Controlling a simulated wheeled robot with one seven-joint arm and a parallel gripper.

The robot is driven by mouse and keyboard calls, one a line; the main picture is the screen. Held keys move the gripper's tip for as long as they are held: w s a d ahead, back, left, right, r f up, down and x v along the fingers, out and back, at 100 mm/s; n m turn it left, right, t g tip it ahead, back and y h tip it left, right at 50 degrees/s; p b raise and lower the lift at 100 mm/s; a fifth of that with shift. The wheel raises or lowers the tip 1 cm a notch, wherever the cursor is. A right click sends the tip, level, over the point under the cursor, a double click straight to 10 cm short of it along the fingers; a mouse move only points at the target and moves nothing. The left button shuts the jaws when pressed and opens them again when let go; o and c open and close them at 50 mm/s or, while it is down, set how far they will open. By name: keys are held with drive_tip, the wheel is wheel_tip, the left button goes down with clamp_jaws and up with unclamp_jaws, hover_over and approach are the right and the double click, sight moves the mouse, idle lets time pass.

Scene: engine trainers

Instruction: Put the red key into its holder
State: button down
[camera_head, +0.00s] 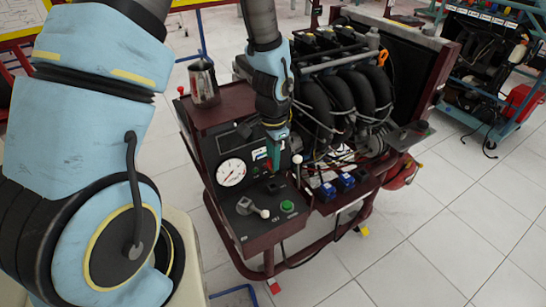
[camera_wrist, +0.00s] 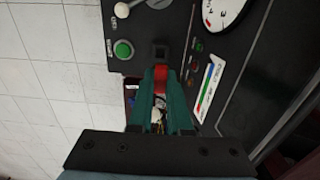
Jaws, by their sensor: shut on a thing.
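My gripper (camera_wrist: 160,85) is shut on the red key (camera_wrist: 160,78), which shows between its green fingertips in the wrist view. In the head view, my gripper (camera_head: 274,145) is above the sloping dark control panel (camera_head: 226,208), with a bit of the key's red beside it. A small black square piece (camera_wrist: 160,50), which looks like the key holder, sits on the panel just beyond the fingertips in the wrist view. The key's lower end is hidden, and I cannot tell whether it touches the holder.
A green button (camera_head: 287,206), a lever with a white knob (camera_head: 264,213) and a round gauge (camera_head: 231,172) are on the panel. A metal pot (camera_head: 203,84) stands on the top shelf. The engine with black pipes (camera_head: 345,95) is close on the right.

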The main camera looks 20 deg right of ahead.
drive_tip(key=shift+f+b, duration=0.65)
drive_tip(key=shift+f, duration=0.6)
drive_tip(key=shift+f, duration=0.15)
drive_tip(key=shift+a+f+b, duration=0.1)
drive_tip(key=shift+f+b, duration=0.2)
drive_tip(key=shift+f, duration=0.15)
drive_tip(key=shift+f+b, duration=0.85)
drive_tip(key=shift+f, duration=0.2)
drive_tip(key=shift+f, duration=0.15)
drive_tip(key=shift+f+b, duration=0.35)
drive_tip(key=shift+f, duration=0.2)
